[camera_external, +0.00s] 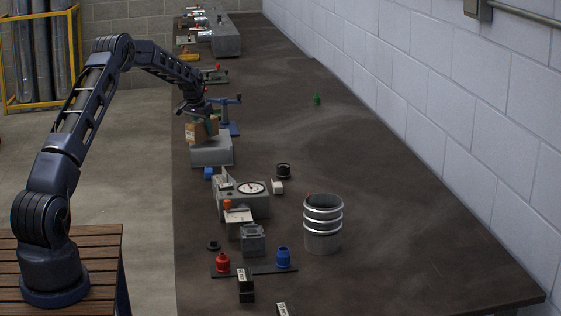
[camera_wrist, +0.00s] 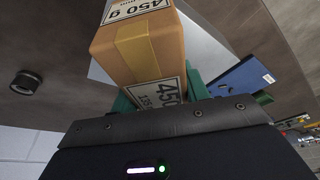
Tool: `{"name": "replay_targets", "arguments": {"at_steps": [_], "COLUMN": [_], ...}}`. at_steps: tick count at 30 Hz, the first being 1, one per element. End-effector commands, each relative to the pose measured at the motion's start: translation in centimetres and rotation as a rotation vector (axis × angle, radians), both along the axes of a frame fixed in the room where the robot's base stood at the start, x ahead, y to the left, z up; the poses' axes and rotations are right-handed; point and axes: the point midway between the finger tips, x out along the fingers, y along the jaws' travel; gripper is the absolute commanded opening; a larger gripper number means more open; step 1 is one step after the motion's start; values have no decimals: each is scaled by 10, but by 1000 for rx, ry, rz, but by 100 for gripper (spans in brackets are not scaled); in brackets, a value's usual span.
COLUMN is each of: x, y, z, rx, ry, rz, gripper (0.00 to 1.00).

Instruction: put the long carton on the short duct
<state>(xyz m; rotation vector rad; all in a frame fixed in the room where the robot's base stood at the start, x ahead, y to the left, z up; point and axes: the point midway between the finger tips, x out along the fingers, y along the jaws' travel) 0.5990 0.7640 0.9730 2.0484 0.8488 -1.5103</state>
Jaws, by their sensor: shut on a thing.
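The carton (camera_external: 201,131) is a brown box with tape and white labels reading 450 g. It also shows large in the wrist view (camera_wrist: 140,48), tilted between the green fingers. My gripper (camera_external: 196,116) is shut on it, and in the wrist view the gripper (camera_wrist: 160,96) hides its near end. The carton is just above or at a grey block (camera_external: 211,152); I cannot tell whether they touch. The short duct (camera_external: 323,228) is a ribbed metal cylinder standing upright on the bench, well nearer the camera and to the right of my gripper.
A blue stand (camera_external: 230,122) is just right of the carton. A grey dial device (camera_external: 246,200) and red and blue pots (camera_external: 283,258) stand left of the duct. A small green item (camera_external: 317,99) is farther back. The bench's right side is clear along the wall.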

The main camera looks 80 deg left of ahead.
Motion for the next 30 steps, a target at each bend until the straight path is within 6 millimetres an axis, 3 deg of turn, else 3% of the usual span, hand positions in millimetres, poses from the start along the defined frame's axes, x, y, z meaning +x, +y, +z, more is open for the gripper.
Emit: {"name": "replay_targets", "arguments": {"at_steps": [3,14,15,18,30], "x": [0,0,0,0,-1], "y": [0,0,0,0,0], "z": [-10,-13,-14,-14,-6], "rx": [1,1,0,0,1], "ry": [-1,0,0,0,0], "rz": [0,0,0,0,0], "gripper": [8,8,49,67,67]}}
